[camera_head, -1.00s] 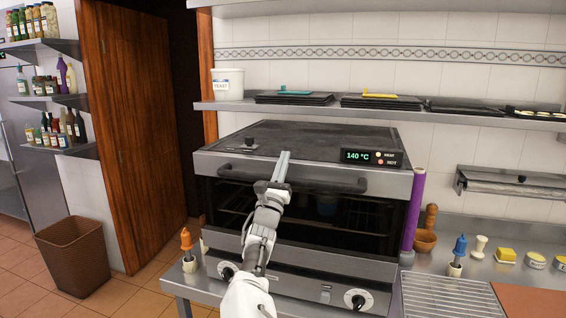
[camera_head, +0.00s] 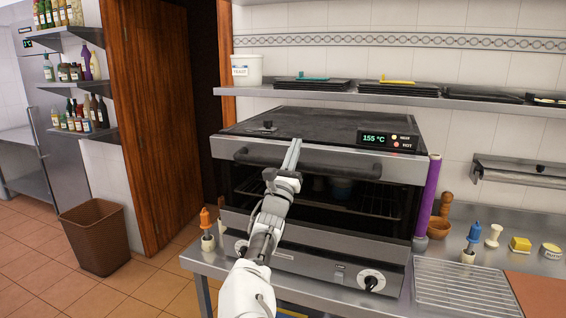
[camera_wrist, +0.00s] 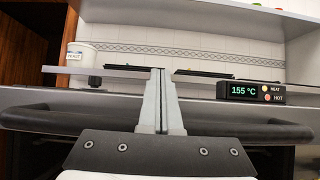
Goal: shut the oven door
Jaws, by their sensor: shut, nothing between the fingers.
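The oven (camera_head: 315,250) is a wide steel unit on the counter, with a dark top and dark front. A dark handle bar (camera_head: 340,168) runs across its upper front; it also shows in the wrist view (camera_wrist: 50,119). Racks are visible inside the dark front; I cannot tell how far the door stands open. My gripper (camera_head: 295,143) is shut and empty. It crosses in front of the handle's middle, with its tips up near the oven's top edge. In the wrist view my gripper (camera_wrist: 158,72) points beyond the handle; contact with it is unclear.
The oven's display (camera_head: 388,139) reads 155 °C. A purple roll (camera_head: 428,195) stands close against the oven's right side. A wire rack (camera_head: 465,287) lies on the counter at right. A wall shelf (camera_head: 350,97) with trays hangs above. A brown bin (camera_head: 95,237) stands at left.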

